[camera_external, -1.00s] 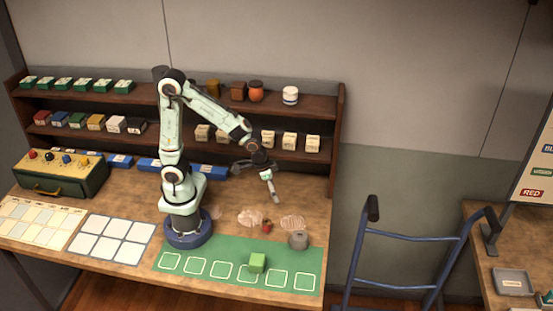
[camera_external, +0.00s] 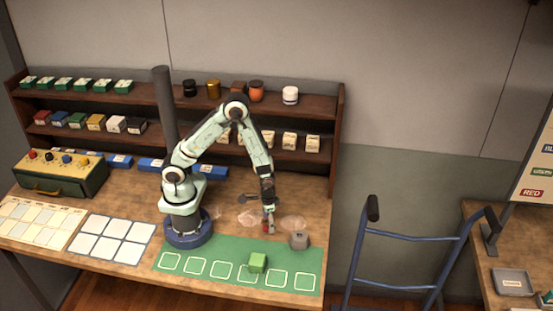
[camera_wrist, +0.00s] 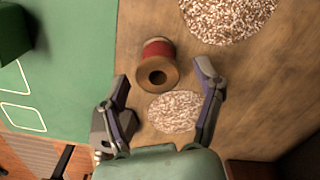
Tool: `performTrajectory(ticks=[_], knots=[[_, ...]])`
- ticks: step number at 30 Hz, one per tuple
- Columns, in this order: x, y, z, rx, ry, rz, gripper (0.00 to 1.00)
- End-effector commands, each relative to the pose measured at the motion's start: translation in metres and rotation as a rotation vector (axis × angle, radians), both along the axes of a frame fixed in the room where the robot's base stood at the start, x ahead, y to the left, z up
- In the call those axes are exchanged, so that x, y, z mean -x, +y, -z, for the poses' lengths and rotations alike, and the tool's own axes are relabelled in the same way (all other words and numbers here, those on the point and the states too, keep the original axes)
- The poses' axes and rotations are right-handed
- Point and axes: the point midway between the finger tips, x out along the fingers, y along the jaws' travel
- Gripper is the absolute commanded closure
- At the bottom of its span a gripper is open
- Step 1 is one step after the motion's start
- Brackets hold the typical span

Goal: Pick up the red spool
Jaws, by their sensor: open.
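The red spool (camera_wrist: 158,48) stands on the wooden table in the wrist view, with a brown rim and a dark centre hole. It lies ahead of and between the fingers of my gripper (camera_wrist: 163,88), closer to the left finger's side. The fingers are open and nothing is between their tips. In the external view the spool (camera_external: 266,227) shows as a small red patch, partly hidden by my gripper (camera_external: 268,226), which points down over it. I cannot tell whether they touch.
A green block (camera_external: 257,262) sits on the green mat (camera_external: 195,248) with white squares. A grey object (camera_external: 299,240) stands right of the spool. Pale speckled patches (camera_wrist: 175,111) lie on the table around the spool. A shelf (camera_external: 325,155) runs behind.

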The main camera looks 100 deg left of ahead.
Motion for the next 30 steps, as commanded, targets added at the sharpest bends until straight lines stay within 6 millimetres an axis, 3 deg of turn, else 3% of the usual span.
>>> performTrajectory(ticks=[4,5,9,23,30], knots=[[0.0,0.0,0.0,0.0,-0.001,0.0,0.33],[0.0,0.0,0.0,0.0,0.0,0.0,0.39],[0.0,0.0,0.0,0.0,0.0,0.0,0.82],[0.0,0.0,-0.005,-0.001,-0.002,0.0,0.83],[-0.002,0.0,-0.04,-0.002,-0.007,0.0,0.83]])
